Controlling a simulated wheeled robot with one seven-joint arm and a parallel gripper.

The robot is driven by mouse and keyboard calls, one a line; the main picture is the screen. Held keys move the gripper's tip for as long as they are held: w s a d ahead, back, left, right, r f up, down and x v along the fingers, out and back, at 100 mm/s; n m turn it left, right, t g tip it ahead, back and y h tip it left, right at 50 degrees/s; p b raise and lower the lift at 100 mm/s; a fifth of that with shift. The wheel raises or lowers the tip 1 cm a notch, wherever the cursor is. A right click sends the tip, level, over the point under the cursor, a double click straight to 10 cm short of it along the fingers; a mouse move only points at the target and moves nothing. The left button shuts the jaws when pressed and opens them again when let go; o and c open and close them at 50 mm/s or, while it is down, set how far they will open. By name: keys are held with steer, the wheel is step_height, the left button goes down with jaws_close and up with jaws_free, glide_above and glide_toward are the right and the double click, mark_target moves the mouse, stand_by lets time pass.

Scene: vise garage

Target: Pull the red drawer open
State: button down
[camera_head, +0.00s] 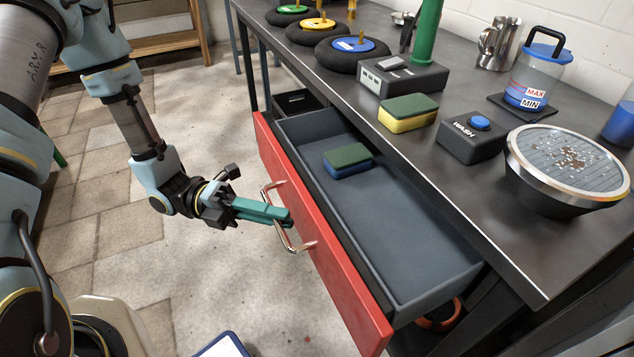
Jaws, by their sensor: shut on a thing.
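The red drawer (335,265) stands well out from under the dark workbench, and its grey inside shows. A sponge with a green top and blue base (348,161) lies in the drawer toward its far end. A copper-coloured bar handle (293,243) is on the drawer's red front. My gripper (286,218) reaches in from the left with its teal fingers at the handle and is shut on it. The exact contact between the fingers and the bar is partly hidden.
The workbench top (455,200) carries a green and yellow sponge (408,113), a dark box with a blue button (472,139), a round metal-rimmed bowl (567,170) and a clear jug (537,75). Open floor (215,275) lies left of the drawer. A blue-edged object (224,346) is at the bottom.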

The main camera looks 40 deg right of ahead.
steer(key=w+a+p, duration=0.3)
steer(key=a, duration=0.8)
steer(key=shift+w+a, duration=0.15)
steer(key=shift+w, duration=0.15)
steer(key=c, duration=0.9)
jaws_free()
steer(key=shift+w, duration=0.1)
steer(key=b+v, duration=0.1)
steer(key=v, duration=0.9)
steer(key=shift+w+a+f, duration=0.1)
steer(key=shift+w+a, duration=0.05)
steer(key=shift+w, duration=0.15)
